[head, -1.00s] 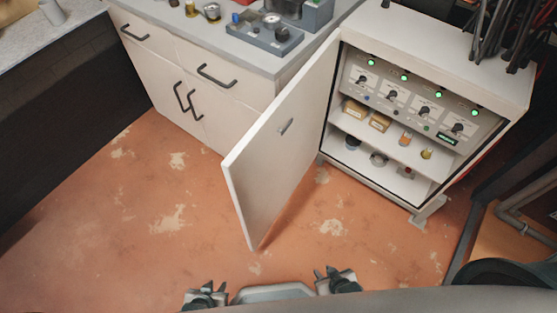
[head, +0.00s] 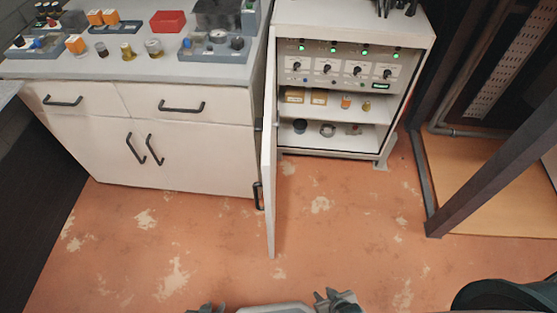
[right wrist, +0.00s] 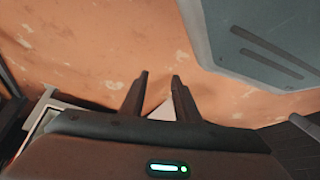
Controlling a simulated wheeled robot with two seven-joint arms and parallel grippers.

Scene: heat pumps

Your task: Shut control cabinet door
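The white control cabinet (head: 290,135) stands at the back, right of the counter. Its door (head: 269,175) hangs open on the left side, pointing towards me and seen nearly edge-on. A dark handle (head: 258,195) shows at its left face. The inside is exposed: a panel with knobs and lit green lamps (head: 340,68) above shelves with small parts. My left gripper (head: 206,309) is low at the picture's bottom edge, mostly cut off. My right gripper (head: 336,299) is at the bottom, apart from the door; the right wrist view shows its fingers (right wrist: 160,82) spread and nothing clearly held.
A white counter (head: 190,135) with drawers, cupboard doors and several small parts on top stands left of the cabinet. A dark metal post frame (head: 480,185) is on the right. The orange, worn floor (head: 340,220) before the cabinet is clear.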

